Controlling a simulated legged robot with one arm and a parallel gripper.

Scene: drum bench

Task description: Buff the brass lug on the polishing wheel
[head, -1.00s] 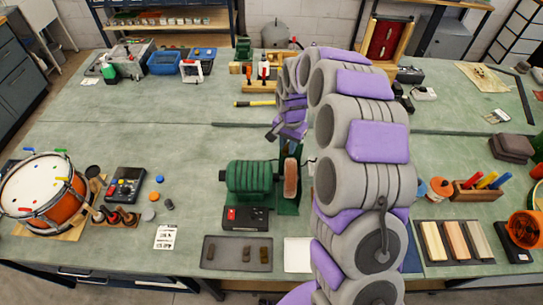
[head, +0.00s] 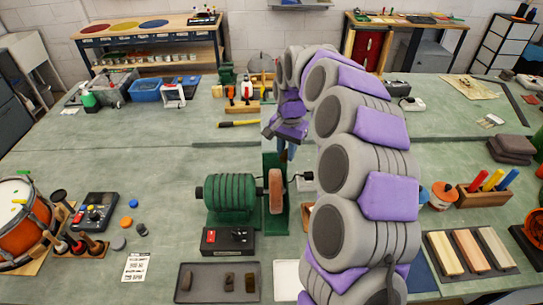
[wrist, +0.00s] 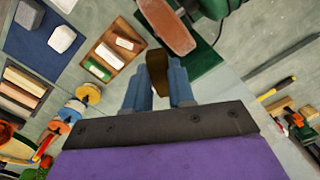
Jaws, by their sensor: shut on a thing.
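The polishing wheel (head: 276,190), a reddish-brown disc, is on the right end of the green ribbed motor (head: 231,197). The wheel also shows at the top of the wrist view (wrist: 168,25). My gripper (head: 287,150) is beyond the wheel in the head view, pointing down. In the wrist view its blue fingers (wrist: 158,85) are shut on the dark brass lug (wrist: 157,62). The lug's far end is close to the wheel's edge; I cannot tell whether they touch. The lug cannot be made out in the head view.
A grey tray (head: 205,296) with several small dark pieces lies in front of the motor. A control box (head: 228,241) stands between them. A drum (head: 20,225) is at the left. A wooden tray (wrist: 108,55) with small blocks lies near the wheel.

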